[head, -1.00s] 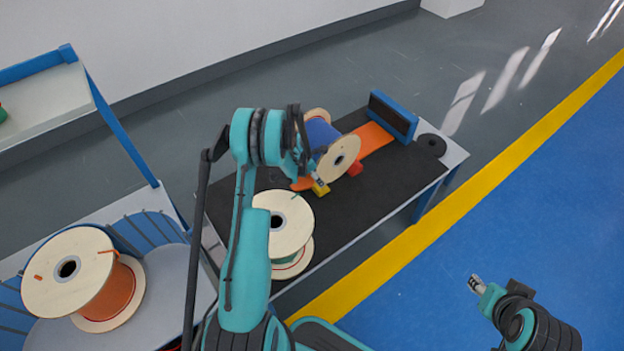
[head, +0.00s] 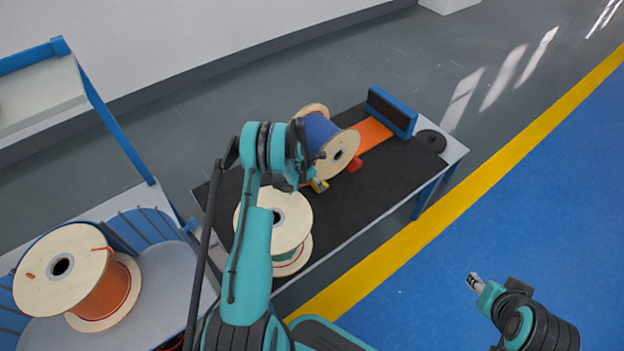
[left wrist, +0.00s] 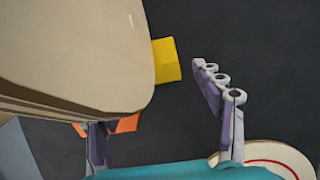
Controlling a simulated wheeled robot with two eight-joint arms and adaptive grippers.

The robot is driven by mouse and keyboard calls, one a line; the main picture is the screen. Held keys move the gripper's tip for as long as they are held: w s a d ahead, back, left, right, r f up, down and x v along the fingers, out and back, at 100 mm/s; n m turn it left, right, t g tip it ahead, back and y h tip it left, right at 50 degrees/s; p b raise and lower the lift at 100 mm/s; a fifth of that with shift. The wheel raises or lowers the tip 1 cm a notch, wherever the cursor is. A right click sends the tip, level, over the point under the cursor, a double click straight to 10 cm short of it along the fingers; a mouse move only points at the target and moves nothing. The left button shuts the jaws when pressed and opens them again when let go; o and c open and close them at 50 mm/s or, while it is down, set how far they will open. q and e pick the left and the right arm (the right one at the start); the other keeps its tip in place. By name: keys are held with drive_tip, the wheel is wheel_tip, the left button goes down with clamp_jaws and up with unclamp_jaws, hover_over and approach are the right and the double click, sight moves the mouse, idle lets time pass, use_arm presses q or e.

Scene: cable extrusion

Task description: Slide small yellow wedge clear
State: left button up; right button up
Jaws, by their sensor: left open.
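The small yellow wedge (head: 319,186) lies on the black table top at the near side of the blue cable spool (head: 322,133). In the left wrist view the yellow wedge (left wrist: 168,60) sits against the edge of the spool's pale flange (left wrist: 75,50), beyond my fingertips. My left gripper (left wrist: 152,100) is open and empty. One finger is right of the wedge; the other is partly hidden below the flange. In the head view my left gripper (head: 306,180) is close beside the wedge, largely hidden by its own wrist. My right gripper (head: 475,282) is away from the table, too small to read.
A red wedge (head: 355,164) lies by the spool's right side. An orange strip (head: 372,134) leads to a blue-framed block (head: 392,110). A pale spool (head: 287,222) stands near my left arm. An orange cable spool (head: 75,278) is at left.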

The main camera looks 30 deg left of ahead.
use_arm(q)
drive_tip(key=shift+x, duration=1.1)
drive_tip(key=c, duration=1.3)
drive_tip(key=shift+o, duration=0.2)
